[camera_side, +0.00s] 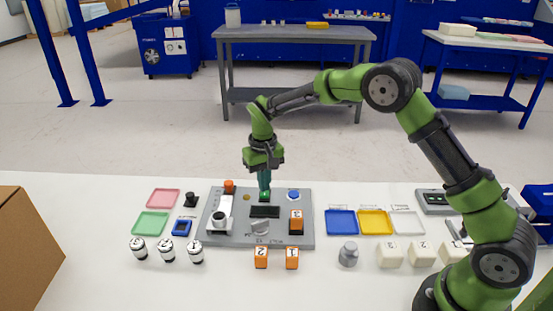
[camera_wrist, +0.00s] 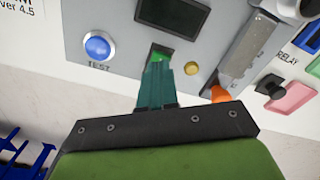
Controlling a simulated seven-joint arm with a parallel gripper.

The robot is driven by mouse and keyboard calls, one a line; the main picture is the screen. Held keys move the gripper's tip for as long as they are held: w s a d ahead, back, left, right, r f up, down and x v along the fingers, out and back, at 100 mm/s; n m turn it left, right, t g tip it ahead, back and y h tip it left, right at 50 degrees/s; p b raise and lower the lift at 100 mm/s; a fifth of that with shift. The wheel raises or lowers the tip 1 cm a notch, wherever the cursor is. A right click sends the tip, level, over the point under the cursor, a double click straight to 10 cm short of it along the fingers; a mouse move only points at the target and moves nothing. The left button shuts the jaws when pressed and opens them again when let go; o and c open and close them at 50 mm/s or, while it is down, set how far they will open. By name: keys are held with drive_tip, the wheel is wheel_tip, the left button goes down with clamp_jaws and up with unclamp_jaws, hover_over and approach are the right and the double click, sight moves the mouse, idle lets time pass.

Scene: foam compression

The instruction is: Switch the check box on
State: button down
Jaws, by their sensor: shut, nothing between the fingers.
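The check box is a grey panel (camera_side: 235,236) on the white table, with a dark, blank display (camera_side: 264,212). The display also shows at the top of the wrist view (camera_wrist: 172,14). A green-lit switch (camera_wrist: 161,53) sits in a dark slot beside the display. My gripper (camera_side: 264,192) points down at this switch, its teal fingers shut and empty. In the wrist view the fingertips (camera_wrist: 159,66) overlap the near part of the switch and hide it. I cannot tell whether they touch it. A blue button (camera_wrist: 97,46) labelled TEST is left of the switch.
On the panel are an orange knob (camera_side: 229,186), a black-and-white cylinder (camera_side: 219,218), a grey dial (camera_side: 260,228) and an orange numbered block (camera_side: 296,223). Coloured trays (camera_side: 341,222), numbered blocks (camera_side: 390,255) and a metal weight (camera_side: 348,254) stand around. A cardboard box (camera_side: 25,250) is at left.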

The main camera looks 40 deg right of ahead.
drive_tip(key=shift+f, duration=1)
idle(0.3)
drive_tip(key=shift+r, duration=3.55)
drive_tip(key=s+r+t+y, duration=0.1)
drive_tip(key=s+r+t, duration=0.2)
drive_tip(key=s+r, duration=0.4)
drive_tip(key=s+d+r+m+t+y, duration=0.1)
drive_tip(key=s+r+t, duration=0.3)
drive_tip(key=s, duration=1.7)
wheel_tip(320, 180, up, 3)
drive_tip(key=shift+d, duration=0.25)
drive_tip(key=shift+s, duration=0.1)
